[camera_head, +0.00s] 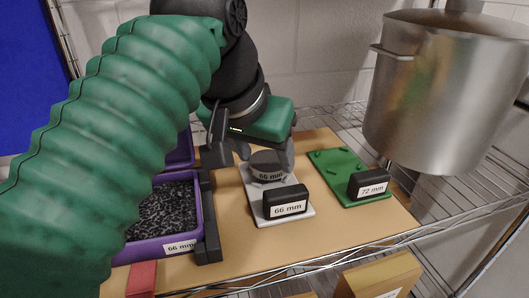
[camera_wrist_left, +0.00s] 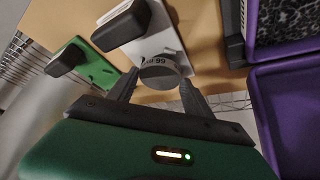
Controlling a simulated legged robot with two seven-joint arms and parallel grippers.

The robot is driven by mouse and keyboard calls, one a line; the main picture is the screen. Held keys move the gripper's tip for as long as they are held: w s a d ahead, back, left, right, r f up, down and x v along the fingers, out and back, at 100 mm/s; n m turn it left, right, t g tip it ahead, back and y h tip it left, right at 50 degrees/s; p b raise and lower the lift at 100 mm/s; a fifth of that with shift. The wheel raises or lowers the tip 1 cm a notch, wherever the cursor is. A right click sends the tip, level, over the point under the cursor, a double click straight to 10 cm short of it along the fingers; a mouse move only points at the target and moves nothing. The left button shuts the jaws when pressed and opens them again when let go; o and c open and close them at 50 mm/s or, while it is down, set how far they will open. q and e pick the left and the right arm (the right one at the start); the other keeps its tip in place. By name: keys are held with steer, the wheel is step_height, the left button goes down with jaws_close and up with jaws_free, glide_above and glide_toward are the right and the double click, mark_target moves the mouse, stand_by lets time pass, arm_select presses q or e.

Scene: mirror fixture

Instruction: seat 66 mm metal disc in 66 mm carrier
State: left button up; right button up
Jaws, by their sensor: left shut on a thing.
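The grey metal disc (camera_head: 268,172), marked 66 mm, is between the fingertips of my left gripper (camera_head: 268,158). It also shows in the left wrist view (camera_wrist_left: 160,74), with a finger on each side. My left gripper is shut on it. The white 66 mm carrier (camera_head: 255,203) lies on the wooden board, with a black 66 mm label block (camera_head: 287,203) at its near end. The disc is over the carrier's far part and hides the spot beneath it. I cannot tell whether disc and carrier touch. My right gripper is not in view.
A green 72 mm carrier (camera_head: 335,163) lies to the right. A large steel pot (camera_head: 435,95) stands on the wire shelf at right. A purple bin (camera_head: 134,249) of dark granules, labelled 66 mm, is at left. Bare board (camera_head: 230,235) lies between bin and white carrier.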

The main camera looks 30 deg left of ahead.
arm_select(q)
steer(key=shift+f, duration=0.15)
stand_by(0.5)
steer(key=shift+f+b, duration=0.25)
steer(key=shift+b, duration=0.1)
steer(key=shift+f, duration=0.2)
stand_by(0.5)
steer(key=o, duration=1.7)
step_height(320, 180, up, 3)
steer(key=p, duration=0.3)
steer(key=shift+r, duration=0.15)
steer(key=shift+o, duration=0.3)
